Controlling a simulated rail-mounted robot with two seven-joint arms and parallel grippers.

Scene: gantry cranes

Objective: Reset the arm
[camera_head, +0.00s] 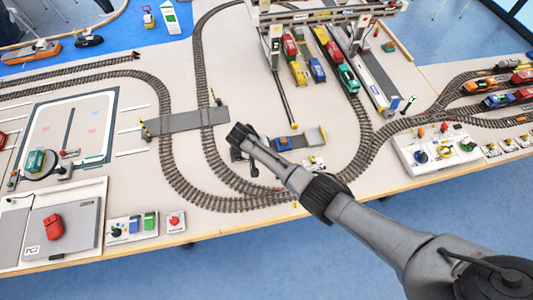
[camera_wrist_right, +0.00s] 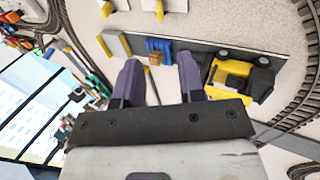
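My right arm comes in from the right edge of the head view. Its gripper (camera_head: 240,150) is above the table, over the oval track's inside. In the right wrist view the two dark fingers of my right gripper (camera_wrist_right: 160,78) stand apart with no object gripped between them. A small brown block (camera_wrist_right: 156,58) and a blue part (camera_wrist_right: 160,46) show beyond the fingertips, and a yellow and black vehicle (camera_wrist_right: 236,74) lies beside the right finger. My left arm and gripper are not in view.
A blue and grey flatbed (camera_head: 300,140) lies close to my right arm. A gantry crane (camera_head: 325,15) stands over coloured wagons at the back. Curved track (camera_head: 213,150) surrounds the gripper area.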

